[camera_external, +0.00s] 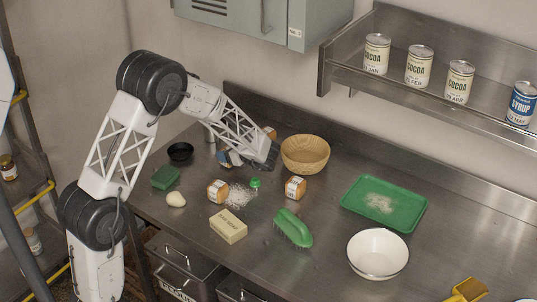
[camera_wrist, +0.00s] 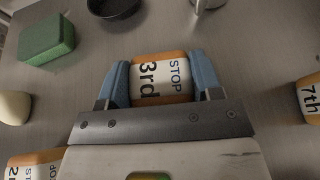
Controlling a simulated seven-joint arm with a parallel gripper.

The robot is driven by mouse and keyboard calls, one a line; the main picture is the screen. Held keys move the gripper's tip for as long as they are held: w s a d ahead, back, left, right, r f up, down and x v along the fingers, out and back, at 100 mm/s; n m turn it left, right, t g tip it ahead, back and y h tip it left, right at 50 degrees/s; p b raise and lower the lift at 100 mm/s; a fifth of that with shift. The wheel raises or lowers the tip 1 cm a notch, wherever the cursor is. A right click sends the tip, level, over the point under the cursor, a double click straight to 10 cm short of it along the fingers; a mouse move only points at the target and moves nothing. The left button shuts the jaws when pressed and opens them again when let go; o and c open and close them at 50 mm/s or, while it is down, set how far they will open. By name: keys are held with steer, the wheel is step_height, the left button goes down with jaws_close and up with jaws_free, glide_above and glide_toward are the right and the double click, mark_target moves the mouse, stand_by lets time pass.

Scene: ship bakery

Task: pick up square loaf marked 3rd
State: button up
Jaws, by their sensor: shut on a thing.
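The square loaf marked 3rd (camera_wrist: 160,78) is orange-brown with a white band that also reads STOP. In the wrist view it sits between the two blue fingers of my gripper (camera_wrist: 163,82), which are shut on its sides. In the external view my gripper (camera_external: 228,158) is low at the back left of the steel counter, and the arm mostly hides the held loaf. I cannot tell whether the loaf touches the counter.
A loaf marked 7th (camera_wrist: 309,98) is at the right and one marked 2nd (camera_wrist: 35,165) at the lower left. A green sponge (camera_external: 165,177), black bowl (camera_external: 180,151), wicker basket (camera_external: 305,154) and green brush (camera_external: 293,228) stand around. A green tray (camera_external: 407,217) lies farther right.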

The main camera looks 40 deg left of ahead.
step_height(320, 180, up, 9)
steer(key=shift+r, duration=0.15)
stand_by(0.4)
steer(key=shift+d, duration=0.1)
stand_by(0.4)
